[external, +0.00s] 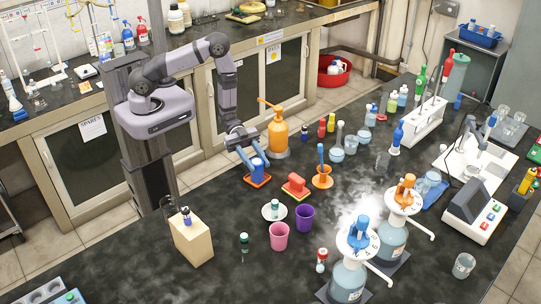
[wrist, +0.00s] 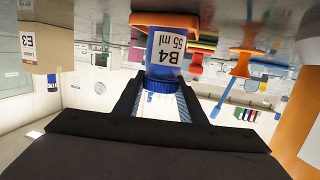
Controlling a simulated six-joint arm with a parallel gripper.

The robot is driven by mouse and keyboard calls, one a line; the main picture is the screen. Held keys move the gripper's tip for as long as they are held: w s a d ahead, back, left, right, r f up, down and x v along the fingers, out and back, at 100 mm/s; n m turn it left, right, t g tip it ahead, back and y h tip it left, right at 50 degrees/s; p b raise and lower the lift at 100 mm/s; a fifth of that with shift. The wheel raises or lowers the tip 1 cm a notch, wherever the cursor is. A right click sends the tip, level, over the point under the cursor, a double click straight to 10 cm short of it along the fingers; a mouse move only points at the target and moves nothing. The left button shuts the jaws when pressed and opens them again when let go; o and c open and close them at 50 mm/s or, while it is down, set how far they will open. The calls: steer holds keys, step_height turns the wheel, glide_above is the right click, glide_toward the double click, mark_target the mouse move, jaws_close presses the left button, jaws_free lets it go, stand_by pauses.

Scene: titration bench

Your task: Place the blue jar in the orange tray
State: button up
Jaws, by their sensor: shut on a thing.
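The blue jar (external: 257,170) is upright at the orange tray (external: 258,184) in the external view. In the wrist view, which is upside down, the jar (wrist: 168,50) shows a white label reading "B4 65 ml" and a ribbed blue cap. My gripper (wrist: 163,92) is shut on the jar at its cap, with one finger on each side. The orange tray (wrist: 140,18) shows right behind the jar's base. Whether the base rests on the tray floor or sits just above it, I cannot tell. My gripper (external: 250,153) points down over the tray in the external view.
An orange pump bottle (external: 278,135) stands close behind and right of the tray. A cream box (external: 192,238) is at front left.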

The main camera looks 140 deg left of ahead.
steer(key=o, duration=1.3)
steer(key=shift+o, duration=0.2)
steer(key=shift+r+p, duration=0.2)
steer(key=shift+p, duration=0.1)
steer(key=shift+s+a+f, duration=0.1)
steer(key=shift+s, duration=0.15)
steer(key=b+v, duration=0.4)
steer(key=v, duration=0.7)
steer(key=shift+s+r, duration=0.2)
steer(key=shift+s, duration=0.05)
